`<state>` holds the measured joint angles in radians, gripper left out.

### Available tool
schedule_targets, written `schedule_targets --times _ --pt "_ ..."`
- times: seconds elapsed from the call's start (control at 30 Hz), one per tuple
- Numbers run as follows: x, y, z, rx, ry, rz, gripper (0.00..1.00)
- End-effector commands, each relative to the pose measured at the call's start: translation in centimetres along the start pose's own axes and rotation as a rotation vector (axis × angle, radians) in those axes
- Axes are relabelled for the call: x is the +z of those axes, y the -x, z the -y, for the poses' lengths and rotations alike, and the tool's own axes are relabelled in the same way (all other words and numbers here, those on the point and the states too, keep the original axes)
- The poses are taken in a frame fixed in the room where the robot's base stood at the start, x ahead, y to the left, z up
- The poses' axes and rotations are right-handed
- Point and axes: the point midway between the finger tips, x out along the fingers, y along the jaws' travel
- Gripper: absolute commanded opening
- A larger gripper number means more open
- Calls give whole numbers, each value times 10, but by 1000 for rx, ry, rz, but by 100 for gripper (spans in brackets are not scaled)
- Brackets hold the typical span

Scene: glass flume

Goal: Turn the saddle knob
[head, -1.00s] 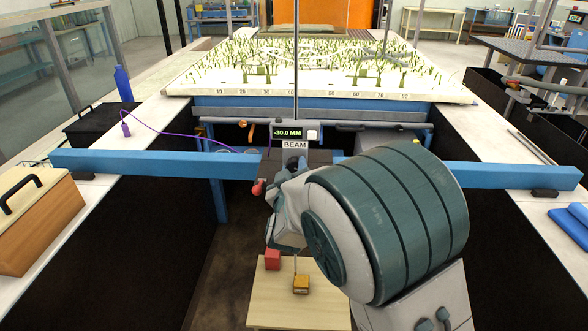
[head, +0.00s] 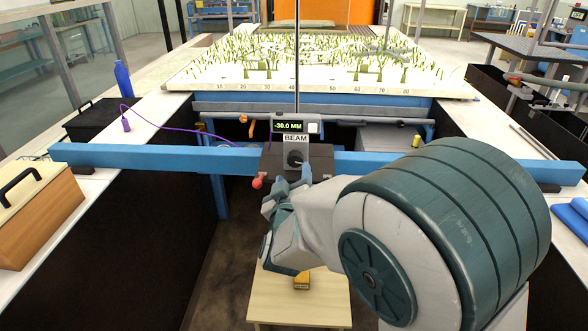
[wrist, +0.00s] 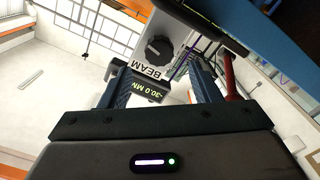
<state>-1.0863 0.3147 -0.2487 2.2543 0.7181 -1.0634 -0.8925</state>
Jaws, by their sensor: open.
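The saddle knob (head: 294,158) is a dark round knob with a light pointer line, on the front of the dark saddle (head: 321,160) on the blue beam (head: 180,160). It also shows in the wrist view (wrist: 159,48), beyond and between my fingers. My gripper (head: 290,181) is open and empty, just below and in front of the knob. It also shows in the wrist view (wrist: 157,72), with one finger on each side. I see no contact with the knob. The display (head: 289,127) above the BEAM label reads -30.0 MM.
A red ball-ended lever (head: 257,182) is at the saddle's lower left, close to my gripper; red also shows beside the right finger in the wrist view. Below my arm, a small table (head: 300,308) holds a yellow block (head: 302,283). The beam spans both white side counters.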

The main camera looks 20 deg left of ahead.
Motion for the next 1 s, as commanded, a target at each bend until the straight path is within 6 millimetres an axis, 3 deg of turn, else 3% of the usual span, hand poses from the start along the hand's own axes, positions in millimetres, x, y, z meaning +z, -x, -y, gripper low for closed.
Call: schedule_targets --times 0.2,0.4,1.0 --pt "0 48 1 -2 -2 -2 57" --pt "0 71 1 -1 0 -1 57" --pt "0 76 0 0 0 -1 57"
